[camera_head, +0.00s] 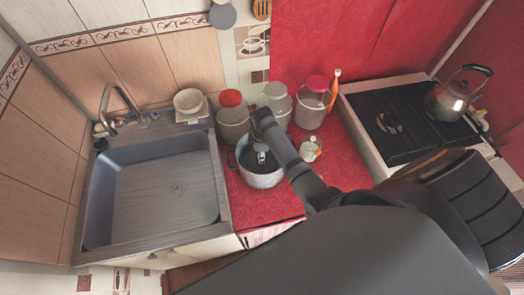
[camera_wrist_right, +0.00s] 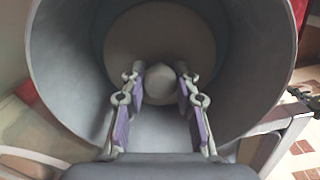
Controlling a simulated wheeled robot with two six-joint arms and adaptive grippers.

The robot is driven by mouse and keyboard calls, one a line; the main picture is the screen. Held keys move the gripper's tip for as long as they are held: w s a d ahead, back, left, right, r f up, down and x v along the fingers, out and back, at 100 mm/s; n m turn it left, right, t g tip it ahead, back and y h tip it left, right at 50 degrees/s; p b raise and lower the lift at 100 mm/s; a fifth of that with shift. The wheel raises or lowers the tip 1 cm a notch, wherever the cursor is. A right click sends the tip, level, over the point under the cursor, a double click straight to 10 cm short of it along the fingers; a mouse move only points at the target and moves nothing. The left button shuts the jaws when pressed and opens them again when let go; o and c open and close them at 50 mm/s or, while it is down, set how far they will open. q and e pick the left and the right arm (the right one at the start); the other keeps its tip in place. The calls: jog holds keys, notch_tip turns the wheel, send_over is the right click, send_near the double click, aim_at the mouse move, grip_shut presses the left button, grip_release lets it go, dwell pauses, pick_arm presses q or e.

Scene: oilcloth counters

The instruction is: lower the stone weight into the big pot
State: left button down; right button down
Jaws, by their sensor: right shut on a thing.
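The big pot (camera_head: 262,180) is a grey metal pot on the red counter, just right of the sink. My right gripper (camera_head: 262,157) reaches down into its mouth. In the right wrist view the pot's inner wall (camera_wrist_right: 70,60) surrounds the fingers. The stone weight (camera_wrist_right: 125,40) is a pale round disc with a knob, seen within the pot's rim. My right gripper (camera_wrist_right: 160,74) is shut on the weight's knob. How far the weight is above the pot's bottom cannot be told. In the head view the weight is mostly hidden. My left gripper is not in view.
Several jars stand close behind the pot, among them a red-lidded jar (camera_head: 232,116) and a pink-lidded jar (camera_head: 312,106). A small jar (camera_head: 311,149) is right of the pot. The empty sink (camera_head: 150,195) is left. A stove (camera_head: 400,125) with a kettle (camera_head: 456,100) is right.

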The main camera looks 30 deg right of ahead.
jog(key=shift+f+b, duration=0.6)
jog(key=shift+f, duration=0.5)
dwell(1.1)
jog(key=c, duration=0.9)
grip_release()
jog(key=shift+c, duration=0.2)
notch_tip(320, 180, up, 12)
jog(key=shift+r, duration=0.1)
